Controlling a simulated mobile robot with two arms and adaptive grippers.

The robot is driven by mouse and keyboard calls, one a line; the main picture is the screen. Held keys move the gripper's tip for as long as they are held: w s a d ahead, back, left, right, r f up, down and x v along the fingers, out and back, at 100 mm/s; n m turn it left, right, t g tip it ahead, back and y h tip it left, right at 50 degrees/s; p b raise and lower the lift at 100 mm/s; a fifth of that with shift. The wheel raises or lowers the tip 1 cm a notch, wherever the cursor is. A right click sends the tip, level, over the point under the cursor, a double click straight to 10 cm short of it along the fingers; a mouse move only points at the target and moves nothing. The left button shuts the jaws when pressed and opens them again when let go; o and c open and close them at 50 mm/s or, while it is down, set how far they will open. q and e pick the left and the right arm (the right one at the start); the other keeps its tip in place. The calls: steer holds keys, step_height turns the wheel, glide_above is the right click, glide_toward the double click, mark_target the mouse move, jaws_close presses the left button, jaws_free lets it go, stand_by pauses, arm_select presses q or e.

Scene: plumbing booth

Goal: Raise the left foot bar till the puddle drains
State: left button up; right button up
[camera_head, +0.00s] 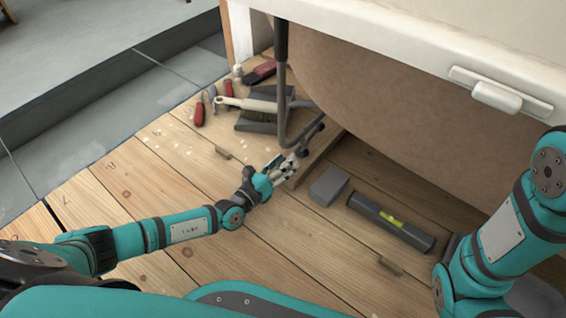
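A dark grey bent bar (281,90) comes down from under the white basin and turns towards me near the floor. It ends in a short dark foot piece (308,134); I take this to be the left foot bar. My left gripper (284,168) is low over the planks, just on the near side of the bar's lower end. Its fingers are small here, and I cannot tell whether they touch the bar or how far apart they are. My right arm comes in at the right, but its gripper is out of the picture. A wet-looking sheen (88,150) shows on the grey floor at the left; I cannot tell if it is the puddle.
A grey block (328,186) and a dark spirit level (391,221) lie right of my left gripper. Red-handled tools (199,113), a pale wrench (246,104) and a dark case (262,72) lie behind it. The white basin (420,35) overhangs above.

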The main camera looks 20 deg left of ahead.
arm_select(q)
jaws_close()
steer(key=shift+d+r+p, duration=0.1)
steer(key=shift+d+p, duration=0.15)
steer(key=shift+p, duration=0.15)
steer(key=shift+s+d+r+n+t+y+p, duration=0.1)
steer(key=shift+s+d+n+t+y+p, duration=0.15)
steer(key=shift+n+y+p, duration=0.3)
steer(key=shift+d+r+n+t+y+p, duration=0.15)
steer(key=shift+d+n+y+p, duration=0.25)
steer(key=shift+y, duration=0.25)
steer(key=shift+d+f+n+y+p, duration=0.2)
steer(key=shift+d+n+y+p, duration=0.15)
steer(key=shift+y, duration=0.25)
steer(key=shift+d+f+n+y, duration=0.15)
steer(key=shift+d+n+y, duration=0.2)
steer(key=shift+n+y, duration=0.6)
steer(key=shift+m+y, duration=0.25)
steer(key=shift+o, duration=0.7)
jaws_free()
